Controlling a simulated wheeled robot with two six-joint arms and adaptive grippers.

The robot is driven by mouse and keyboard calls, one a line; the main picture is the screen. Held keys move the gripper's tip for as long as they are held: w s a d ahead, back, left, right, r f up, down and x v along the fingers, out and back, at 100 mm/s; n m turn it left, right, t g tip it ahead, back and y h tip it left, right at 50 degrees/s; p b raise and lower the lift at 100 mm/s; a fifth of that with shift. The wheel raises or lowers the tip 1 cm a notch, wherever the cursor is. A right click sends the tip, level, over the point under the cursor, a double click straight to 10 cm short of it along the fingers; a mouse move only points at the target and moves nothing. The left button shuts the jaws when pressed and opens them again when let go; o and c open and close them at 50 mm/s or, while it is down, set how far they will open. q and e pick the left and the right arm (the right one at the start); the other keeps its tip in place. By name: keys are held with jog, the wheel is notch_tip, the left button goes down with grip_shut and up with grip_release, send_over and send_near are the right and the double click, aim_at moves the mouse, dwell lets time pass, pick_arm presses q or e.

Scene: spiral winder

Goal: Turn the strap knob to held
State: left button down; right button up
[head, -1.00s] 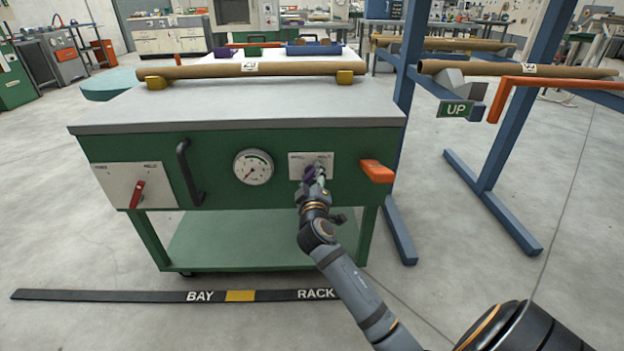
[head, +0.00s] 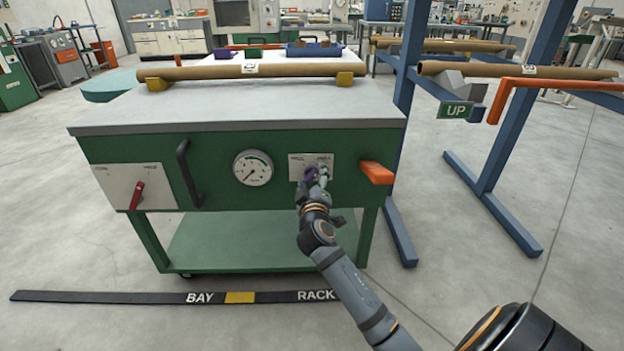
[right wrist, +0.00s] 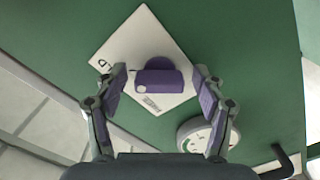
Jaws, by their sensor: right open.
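A purple knob (right wrist: 160,82) sits on a white label plate (right wrist: 150,50) on the green cart front in the right wrist view. Its bar lies tilted relative to the plate's edges. My right gripper (right wrist: 160,98) is open, with one purple-padded finger on each side of the knob and gaps between. In the head view the right gripper (head: 317,174) is at the white plate (head: 326,160) and mostly hides the knob. The plate's lettering is too small to read surely. My left gripper is not in view.
A round gauge (head: 253,168) is left of the plate, and an orange block (head: 376,172) sticks out at its right. A black handle (head: 188,172) and a red lever (head: 137,194) are further left. A cardboard tube (head: 220,71) lies on the cart top.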

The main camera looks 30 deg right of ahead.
jog(key=v, duration=1.2)
